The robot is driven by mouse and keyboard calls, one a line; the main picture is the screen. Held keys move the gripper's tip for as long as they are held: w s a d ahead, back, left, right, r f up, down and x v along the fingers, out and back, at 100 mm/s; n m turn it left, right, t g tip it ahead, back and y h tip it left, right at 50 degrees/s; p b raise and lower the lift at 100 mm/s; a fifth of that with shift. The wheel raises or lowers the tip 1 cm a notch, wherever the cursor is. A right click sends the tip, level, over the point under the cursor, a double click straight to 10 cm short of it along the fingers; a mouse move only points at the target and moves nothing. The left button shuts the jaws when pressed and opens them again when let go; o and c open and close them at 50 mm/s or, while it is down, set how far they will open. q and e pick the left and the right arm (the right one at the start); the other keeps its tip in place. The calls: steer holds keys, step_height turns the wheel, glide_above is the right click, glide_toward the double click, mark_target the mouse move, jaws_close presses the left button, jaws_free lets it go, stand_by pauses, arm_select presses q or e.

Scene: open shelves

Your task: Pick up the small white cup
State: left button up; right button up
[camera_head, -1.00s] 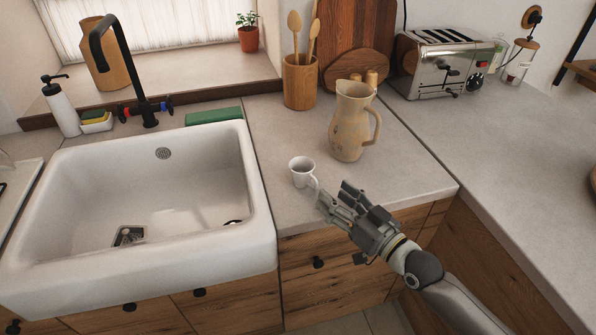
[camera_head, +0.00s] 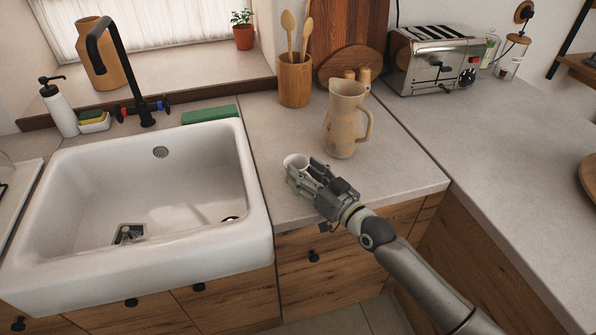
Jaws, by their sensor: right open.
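The small white cup (camera_head: 294,161) stands on the counter to the right of the sink. Its rim shows, and most of its body and its handle are hidden behind my right gripper. My right gripper (camera_head: 302,178) is open at the cup, with its fingers at the cup's near side. I cannot tell whether they touch it. My left gripper is not in view.
A beige pitcher (camera_head: 344,125) stands on the counter (camera_head: 400,170) just behind and right of the cup. A utensil holder (camera_head: 295,82) is farther back. The white sink (camera_head: 258,205) lies close on the left. A toaster (camera_head: 425,65) stands back right.

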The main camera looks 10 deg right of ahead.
mark_target(306, 174)
steer(key=c, duration=1)
steer(key=shift+c, duration=0.4)
steer(key=shift+r, duration=0.15)
steer(key=shift+s+r, duration=0.1)
steer(key=shift+r, duration=1.45)
steer(key=s+d+r+b, duration=0.1)
steer(key=s+d+r, duration=0.1)
steer(key=s+r, duration=0.7)
steer(key=shift+s+d+r, duration=0.15)
steer(key=shift+s+r, duration=0.15)
steer(key=shift+s, duration=1.95)
steer(key=shift+s, duration=0.1)
